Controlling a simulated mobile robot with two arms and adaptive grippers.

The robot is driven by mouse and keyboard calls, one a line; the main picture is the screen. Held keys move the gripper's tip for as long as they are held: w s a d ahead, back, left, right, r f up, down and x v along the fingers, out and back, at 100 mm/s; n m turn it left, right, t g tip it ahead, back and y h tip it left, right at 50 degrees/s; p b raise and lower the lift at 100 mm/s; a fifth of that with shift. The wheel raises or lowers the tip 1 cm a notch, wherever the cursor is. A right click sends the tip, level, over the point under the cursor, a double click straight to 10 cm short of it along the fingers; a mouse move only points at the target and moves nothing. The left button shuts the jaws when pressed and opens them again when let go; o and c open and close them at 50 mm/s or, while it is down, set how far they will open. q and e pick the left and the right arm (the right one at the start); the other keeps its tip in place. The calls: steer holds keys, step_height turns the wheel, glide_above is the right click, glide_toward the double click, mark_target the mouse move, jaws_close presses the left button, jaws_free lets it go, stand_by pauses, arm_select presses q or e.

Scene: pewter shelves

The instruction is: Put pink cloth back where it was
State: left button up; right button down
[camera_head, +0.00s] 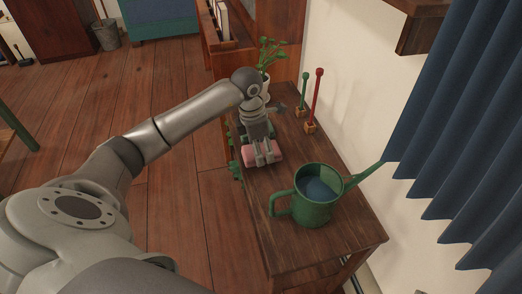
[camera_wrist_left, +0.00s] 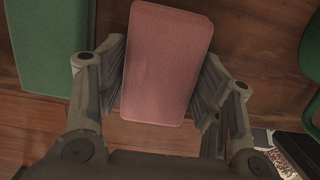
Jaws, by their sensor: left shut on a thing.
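The pink cloth (camera_head: 250,159) is a folded, block-like pink piece. It is at the left edge of the wooden table top (camera_head: 262,203), beside the green watering can. My left gripper (camera_head: 262,155) is above the table and shut on the cloth. In the left wrist view the cloth (camera_wrist_left: 167,60) sits between both fingers of the left gripper (camera_wrist_left: 163,95), which touch its sides. I cannot tell whether the cloth rests on the table or hangs just above it. My right gripper is not in view.
A green watering can (camera_head: 312,200) stands on the table, its spout toward the right. Green and red handled tools (camera_head: 312,105) stand behind. A potted plant (camera_head: 266,75) is at the back. A blue curtain (camera_head: 450,130) hangs at right. The table's front right is clear.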

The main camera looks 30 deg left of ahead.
arm_select(q)
steer(key=shift+f, duration=0.25)
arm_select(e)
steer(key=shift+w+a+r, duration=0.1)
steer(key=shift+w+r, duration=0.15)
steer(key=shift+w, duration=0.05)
arm_select(q)
steer(key=o, duration=0.9)
steer(key=shift+r, duration=0.1)
